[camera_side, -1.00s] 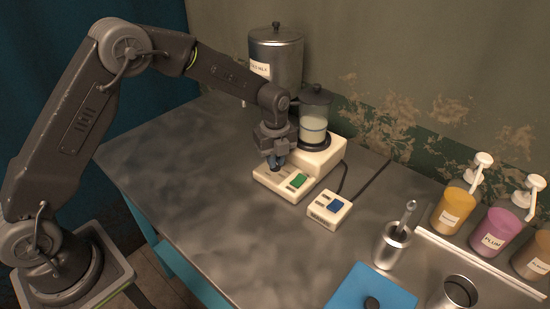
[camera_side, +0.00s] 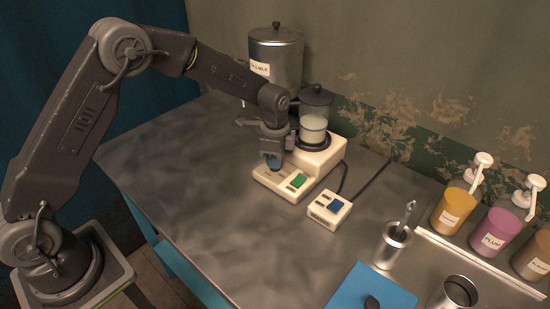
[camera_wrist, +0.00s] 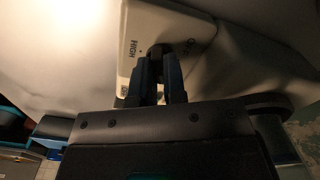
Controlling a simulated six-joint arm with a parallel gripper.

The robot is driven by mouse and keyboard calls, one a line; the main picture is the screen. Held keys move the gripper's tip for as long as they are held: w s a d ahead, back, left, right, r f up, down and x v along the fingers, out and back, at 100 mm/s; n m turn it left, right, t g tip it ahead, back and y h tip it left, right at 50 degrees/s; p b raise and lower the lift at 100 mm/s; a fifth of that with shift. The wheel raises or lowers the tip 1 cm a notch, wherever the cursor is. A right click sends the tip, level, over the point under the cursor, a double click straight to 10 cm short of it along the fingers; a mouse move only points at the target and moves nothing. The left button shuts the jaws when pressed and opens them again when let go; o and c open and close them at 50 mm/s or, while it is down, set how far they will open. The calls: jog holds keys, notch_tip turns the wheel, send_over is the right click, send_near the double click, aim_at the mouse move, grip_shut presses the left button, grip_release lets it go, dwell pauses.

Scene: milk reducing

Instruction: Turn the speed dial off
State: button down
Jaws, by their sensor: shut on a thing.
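The cream mixer base (camera_side: 318,160) carries a lidded glass jar (camera_side: 314,122) of pale liquid. Its front panel (camera_side: 268,182) has a green switch (camera_side: 297,180). My gripper (camera_side: 273,164) points down at the panel's back left. In the wrist view, my gripper (camera_wrist: 160,68) is shut on the small dark speed dial (camera_wrist: 160,48), mostly hidden between the blue fingertips. The word HIGH shows on the panel left of the dial; lettering to its right is too blurred to read. The dial's pointer cannot be made out.
A small cream box (camera_side: 329,210) with a blue switch stands right of the base, with a cable behind. A steel milk container (camera_side: 275,58) stands behind. A metal cup (camera_side: 392,246) and a blue mat (camera_side: 370,290) lie front right. The table's left half is clear.

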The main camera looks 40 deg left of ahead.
jog(key=n, duration=1.2)
jog(key=shift+n, duration=0.3)
dwell(0.4)
jog(key=c, duration=1.2)
grip_release()
jog(key=shift+r, duration=0.1)
notch_tip(320, 180, up, 14)
jog(key=shift+f, duration=0.2)
